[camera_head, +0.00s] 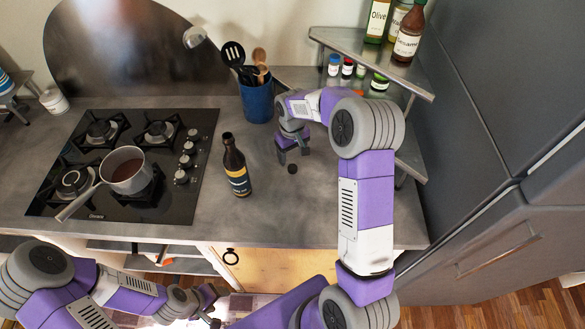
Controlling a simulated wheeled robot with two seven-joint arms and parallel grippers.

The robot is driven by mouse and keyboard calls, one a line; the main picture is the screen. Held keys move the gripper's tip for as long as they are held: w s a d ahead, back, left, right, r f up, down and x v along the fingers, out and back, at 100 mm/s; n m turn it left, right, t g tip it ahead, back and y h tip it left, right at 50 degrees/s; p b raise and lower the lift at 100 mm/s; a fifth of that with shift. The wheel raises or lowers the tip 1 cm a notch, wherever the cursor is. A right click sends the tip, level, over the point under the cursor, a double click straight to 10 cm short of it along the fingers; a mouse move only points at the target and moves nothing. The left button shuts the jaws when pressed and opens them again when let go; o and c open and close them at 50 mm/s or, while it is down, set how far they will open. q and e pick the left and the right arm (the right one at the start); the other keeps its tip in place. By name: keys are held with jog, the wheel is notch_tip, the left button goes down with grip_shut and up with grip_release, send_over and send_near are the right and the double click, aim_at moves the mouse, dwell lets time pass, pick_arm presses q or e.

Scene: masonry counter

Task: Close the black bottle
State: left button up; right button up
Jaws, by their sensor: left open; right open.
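The black bottle (236,166) stands upright on the grey counter, right of the stove, with a yellow-and-dark label. Its neck shows no cap. A small dark cap (292,169) lies on the counter to the right of the bottle. My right gripper (292,156) is open and empty, with its fingers pointing down just behind the cap and apart from the bottle. My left gripper (213,305) is low in front of the counter, open and empty, away from the bottle.
A black stove (60,197) with a pot (125,177) is on the left. A blue utensil holder (257,101) stands behind the bottle. A metal shelf (370,57) with bottles and small jars is at the back right. The counter front between stove and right arm is clear.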

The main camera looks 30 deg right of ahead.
aim_at(292, 167)
jog(key=shift+f, duration=0.1)
jog(key=f, duration=0.5)
jog(key=shift+s+a, duration=0.1)
jog(key=shift+s, duration=0.1)
jog(key=c, duration=1.1)
notch_tip(292, 167, up, 10)
dwell(0.4)
